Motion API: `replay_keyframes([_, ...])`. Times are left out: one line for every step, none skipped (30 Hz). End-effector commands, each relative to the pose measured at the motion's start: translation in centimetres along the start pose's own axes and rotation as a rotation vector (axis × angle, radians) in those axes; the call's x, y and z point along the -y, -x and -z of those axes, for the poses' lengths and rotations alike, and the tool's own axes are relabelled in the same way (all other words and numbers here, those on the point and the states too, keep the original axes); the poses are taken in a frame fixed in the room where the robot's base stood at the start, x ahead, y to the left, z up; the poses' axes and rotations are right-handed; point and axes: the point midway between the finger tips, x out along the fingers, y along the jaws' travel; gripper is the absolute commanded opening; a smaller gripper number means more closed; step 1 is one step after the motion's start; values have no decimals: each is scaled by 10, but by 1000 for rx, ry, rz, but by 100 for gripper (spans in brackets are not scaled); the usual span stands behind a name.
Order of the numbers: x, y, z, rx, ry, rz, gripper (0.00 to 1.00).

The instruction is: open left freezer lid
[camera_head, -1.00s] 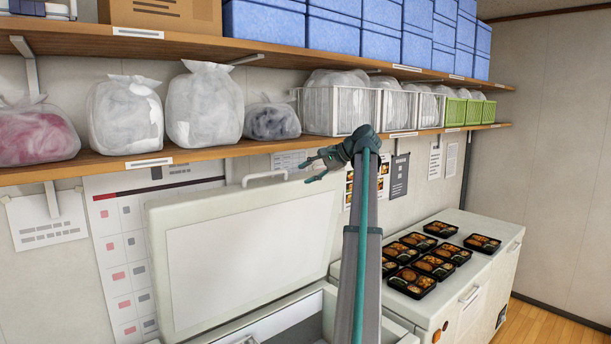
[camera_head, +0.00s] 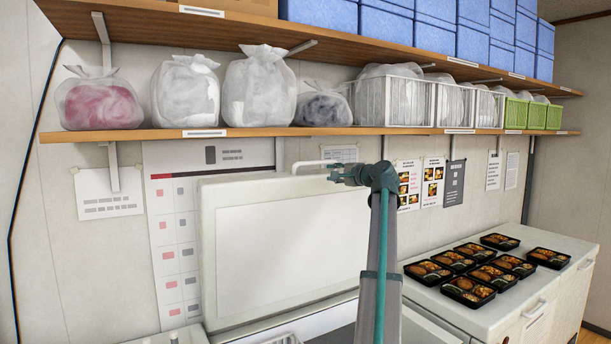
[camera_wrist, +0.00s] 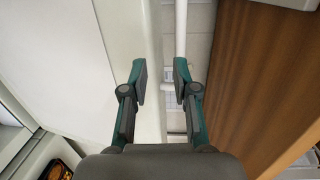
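The left freezer lid (camera_head: 285,255) stands raised, nearly upright, against the wall behind the open freezer. Its white bar handle (camera_head: 310,163) is on the lid's top edge. My gripper (camera_head: 335,172) is at the lid's top right, close to the handle's right end. In the wrist view my gripper (camera_wrist: 160,78) is open, with its two fingers apart and nothing clamped. The lid (camera_wrist: 125,60) fills the left of that view. The white handle bar (camera_wrist: 181,28) runs down towards the right finger; whether it touches is unclear.
A wooden shelf (camera_head: 260,134) with bags and baskets runs just above the lid and my gripper. A second freezer (camera_head: 515,310) at the right carries several bento trays (camera_head: 468,290) on its closed top. The wall behind holds posters.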

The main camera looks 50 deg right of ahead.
Motion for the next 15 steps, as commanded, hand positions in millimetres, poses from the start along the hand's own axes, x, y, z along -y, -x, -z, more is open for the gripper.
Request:
replay_keyframes([9, 2, 6, -31, 5, 33, 29])
replay_keyframes([13, 2, 9, -48, 8, 50, 29])
replay_keyframes([17, 2, 13, -65, 12, 67, 29])
replay_keyframes([19, 2, 16, -75, 15, 76, 29])
replay_keyframes([21, 1, 17, -83, 17, 83, 29])
replay_keyframes([22, 0, 19, -90, 19, 89, 29])
replay_keyframes([23, -1, 20, -93, 21, 91, 29])
replay_keyframes([24, -3, 20, -94, 22, 92, 29])
replay_keyframes([25, -7, 21, -94, 23, 92, 29])
replay_keyframes([26, -10, 21, -94, 23, 91, 29])
replay_keyframes([26, -14, 21, -93, 23, 91, 29])
replay_keyframes([27, -20, 22, -93, 23, 91, 29])
replay_keyframes([28, -24, 22, -93, 23, 91, 29])
replay_keyframes([28, -29, 23, -92, 23, 90, 29])
replay_keyframes([29, -36, 24, -92, 23, 89, 29])
